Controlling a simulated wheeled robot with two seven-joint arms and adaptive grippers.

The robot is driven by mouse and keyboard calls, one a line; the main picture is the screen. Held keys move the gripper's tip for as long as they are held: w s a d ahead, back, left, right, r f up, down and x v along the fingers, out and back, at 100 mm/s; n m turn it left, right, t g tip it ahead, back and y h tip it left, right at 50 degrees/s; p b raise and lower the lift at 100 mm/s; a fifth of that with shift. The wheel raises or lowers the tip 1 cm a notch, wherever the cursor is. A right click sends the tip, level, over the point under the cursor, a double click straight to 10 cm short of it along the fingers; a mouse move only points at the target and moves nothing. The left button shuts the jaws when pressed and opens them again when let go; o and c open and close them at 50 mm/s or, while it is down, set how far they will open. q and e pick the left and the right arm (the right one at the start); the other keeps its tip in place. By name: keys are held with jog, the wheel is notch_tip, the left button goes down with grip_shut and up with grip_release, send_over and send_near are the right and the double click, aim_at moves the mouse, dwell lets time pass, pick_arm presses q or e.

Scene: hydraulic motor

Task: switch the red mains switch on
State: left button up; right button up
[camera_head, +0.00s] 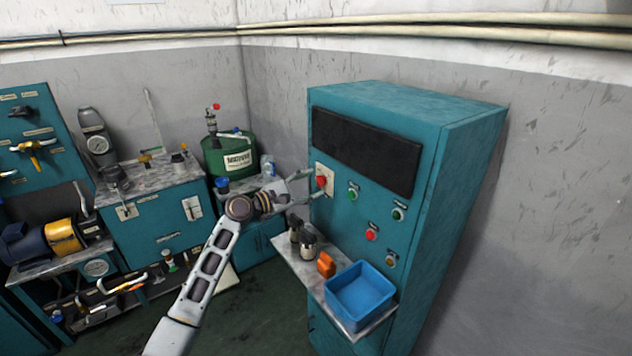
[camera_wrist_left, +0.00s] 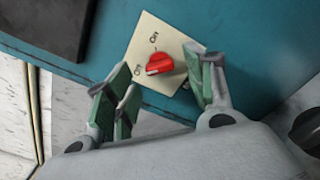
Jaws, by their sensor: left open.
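The red mains switch (camera_head: 322,181) is a rotary knob on a cream plate on the front of the teal cabinet. The knob also shows in the left wrist view (camera_wrist_left: 160,63), with two small labels on its plate, one above and one to the left. A pale mark on the knob lies at its lower left. My left gripper (camera_head: 312,185) is open at the switch. In the left wrist view its green-padded fingers (camera_wrist_left: 166,82) stand on either side of the knob, with visible gaps. Contact cannot be seen. My right gripper is in neither view.
Green buttons (camera_head: 353,191) and red button (camera_head: 371,234) sit right of and below the switch. Below, a shelf (camera_head: 291,256) carries a blue bin (camera_head: 361,294), an orange item (camera_head: 326,264) and dark containers. A green drum (camera_head: 229,155) stands behind my left arm.

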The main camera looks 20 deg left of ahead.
aim_at(321, 180)
pick_arm(q)
jog(key=x, duration=0.3)
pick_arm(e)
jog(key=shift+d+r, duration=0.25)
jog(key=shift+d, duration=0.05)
pick_arm(q)
jog(key=c, duration=1)
